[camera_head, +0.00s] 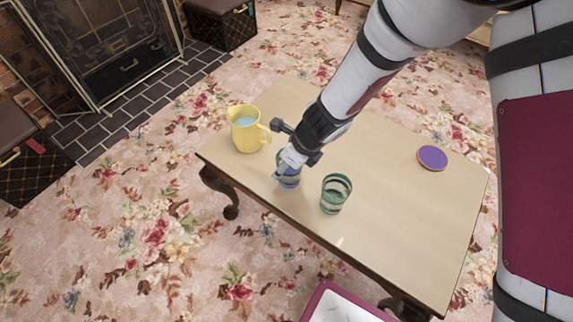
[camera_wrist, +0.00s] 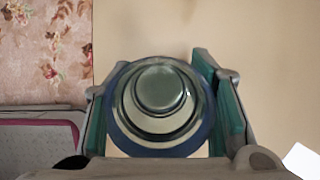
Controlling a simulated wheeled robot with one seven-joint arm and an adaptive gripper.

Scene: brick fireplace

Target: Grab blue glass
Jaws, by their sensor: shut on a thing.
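The blue glass (camera_head: 289,180) stands near the front edge of the table, largely covered by my gripper (camera_head: 288,168) in the head view. My gripper comes down from above and is shut on it. In the wrist view the blue-rimmed glass (camera_wrist: 160,107) sits between the two green-padded fingers of my gripper (camera_wrist: 163,108), seen from above into its open mouth. Whether its base touches the table is hard to tell.
A green striped glass (camera_head: 335,193) stands just right of my gripper. A yellow pitcher (camera_head: 246,133) is to the left. A purple round object (camera_head: 432,158) lies at the right on the table (camera_head: 385,190). The table's middle right is clear.

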